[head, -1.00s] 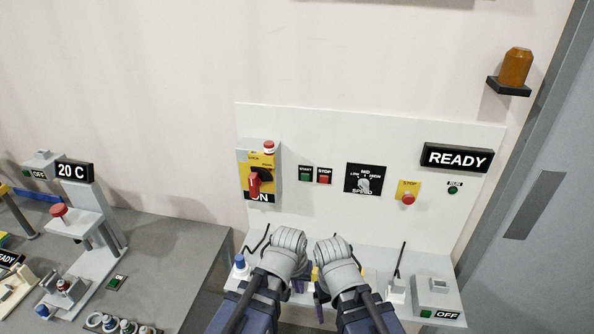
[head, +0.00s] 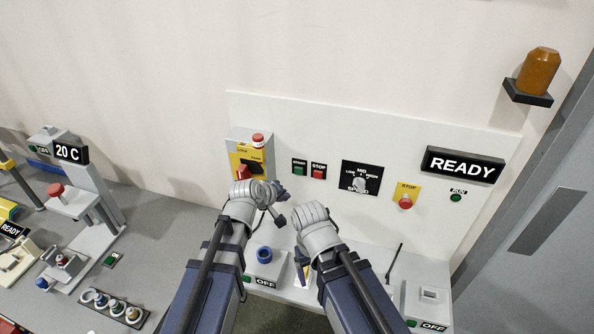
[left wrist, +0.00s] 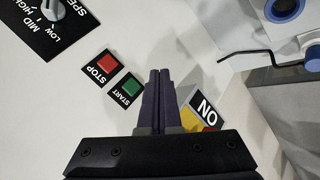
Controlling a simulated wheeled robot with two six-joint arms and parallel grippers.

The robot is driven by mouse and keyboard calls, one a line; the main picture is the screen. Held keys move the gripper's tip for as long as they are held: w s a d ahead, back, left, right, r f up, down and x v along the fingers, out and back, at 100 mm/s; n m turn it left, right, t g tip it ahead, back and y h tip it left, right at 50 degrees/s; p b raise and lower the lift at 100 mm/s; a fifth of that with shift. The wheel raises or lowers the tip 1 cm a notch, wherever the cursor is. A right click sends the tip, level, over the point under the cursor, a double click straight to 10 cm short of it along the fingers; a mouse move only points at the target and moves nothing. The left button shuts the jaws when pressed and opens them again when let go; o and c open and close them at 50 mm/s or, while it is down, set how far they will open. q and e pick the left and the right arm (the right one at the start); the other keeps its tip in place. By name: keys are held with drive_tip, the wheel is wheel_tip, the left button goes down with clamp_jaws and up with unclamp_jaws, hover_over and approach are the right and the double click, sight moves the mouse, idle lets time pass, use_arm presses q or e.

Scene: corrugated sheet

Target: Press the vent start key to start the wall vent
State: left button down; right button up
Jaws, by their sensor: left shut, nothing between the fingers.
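The green START key (head: 299,167) sits on the white wall panel (head: 400,150), just left of the red STOP key (head: 319,171). In the left wrist view the START key (left wrist: 130,88) is just left of my left fingertips (left wrist: 160,72), which are shut and empty. In the head view my left gripper (head: 279,198) is below the START key, in front of the panel's lower left. Any gap to the panel is hard to judge. My right gripper (head: 304,274) hangs low over the shelf, its fingers partly hidden by its wrist.
A yellow lock switch (head: 247,160) with a red handle stands out left of the keys. A speed dial (head: 361,180), a yellow-backed red stop button (head: 405,202) and a READY display (head: 463,165) are to the right.

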use_arm(q)
approach(294, 174)
drive_tip(key=shift+w+d+f, duration=0.3)
drive_tip(key=shift+d+f, duration=0.2)
drive_tip(key=shift+f, duration=0.3)
drive_tip(key=shift+w+d+f, duration=0.3)
drive_tip(key=shift+d+f, duration=0.2)
drive_tip(key=shift+f, duration=0.3)
drive_tip(key=shift+w+d+f, duration=0.3)
drive_tip(key=shift+d+f, duration=0.25)
drive_tip(key=shift+f, duration=0.25)
drive_tip(key=shift+w, duration=0.15)
idle(0.3)
drive_tip(key=shift+w+d, duration=0.15)
drive_tip(key=shift+w, duration=0.15)
drive_tip(key=shift+w+d, duration=0.15)
drive_tip(key=shift+w, duration=0.2)
idle(0.7)
drive_tip(key=shift+s, duration=0.1)
idle(0.3)
drive_tip(key=shift+s+a, duration=0.3)
drive_tip(key=shift+s, duration=0.4)
